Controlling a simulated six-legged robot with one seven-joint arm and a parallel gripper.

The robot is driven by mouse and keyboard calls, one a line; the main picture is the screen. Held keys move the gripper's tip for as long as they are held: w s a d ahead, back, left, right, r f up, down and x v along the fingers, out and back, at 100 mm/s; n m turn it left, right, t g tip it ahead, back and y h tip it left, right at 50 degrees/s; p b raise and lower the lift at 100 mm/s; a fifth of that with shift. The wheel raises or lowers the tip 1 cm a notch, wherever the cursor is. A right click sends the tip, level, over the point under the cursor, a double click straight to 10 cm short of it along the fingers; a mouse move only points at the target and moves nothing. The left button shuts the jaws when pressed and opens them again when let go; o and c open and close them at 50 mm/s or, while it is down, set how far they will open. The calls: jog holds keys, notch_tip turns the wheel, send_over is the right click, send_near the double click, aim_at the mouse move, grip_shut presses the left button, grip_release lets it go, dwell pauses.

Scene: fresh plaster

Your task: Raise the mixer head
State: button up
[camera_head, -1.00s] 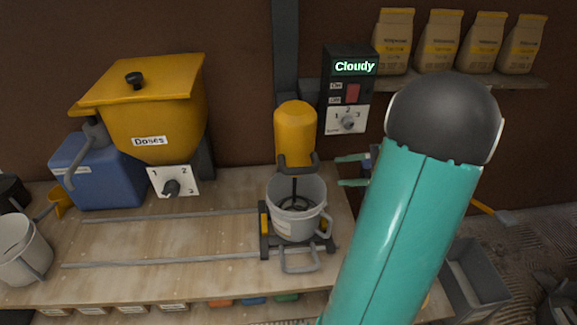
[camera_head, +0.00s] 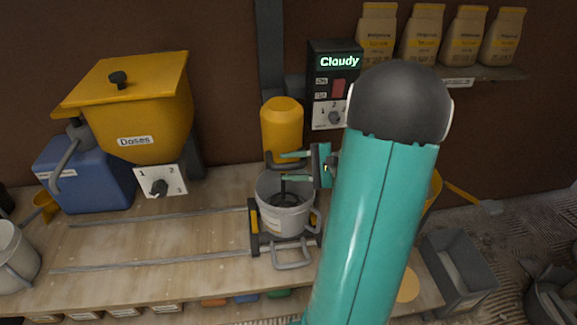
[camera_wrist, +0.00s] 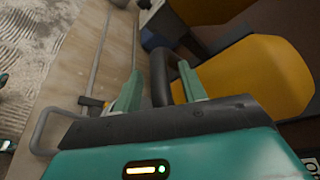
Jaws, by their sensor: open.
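The yellow mixer head (camera_head: 282,126) stands upright above a grey bucket (camera_head: 284,220), with its stirrer reaching down into it. A dark handle bar sits at the head's lower front. My gripper (camera_head: 284,166) is open, its green fingers reaching in from the right at the handle's height. In the wrist view the dark handle (camera_wrist: 160,78) lies between my two fingers (camera_wrist: 160,88), nearer the left one. The yellow mixer head (camera_wrist: 255,75) is to the right there. I cannot tell whether either finger touches the handle.
A control box (camera_head: 332,88) reading "Cloudy" hangs right of the mixer. A yellow hopper (camera_head: 140,105) and a blue container (camera_head: 85,175) stand left. Several bags line a shelf (camera_head: 470,78). The bench (camera_head: 150,240) between its rails is clear. My arm hides part of the right side.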

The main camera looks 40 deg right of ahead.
jog(key=shift+w+a+f, duration=0.1)
jog(key=shift+w+a, duration=0.2)
jog(key=shift+w, duration=0.1)
grip_shut()
notch_tip(320, 180, up, 19)
dwell(0.5)
jog(key=shift+d, duration=0.1)
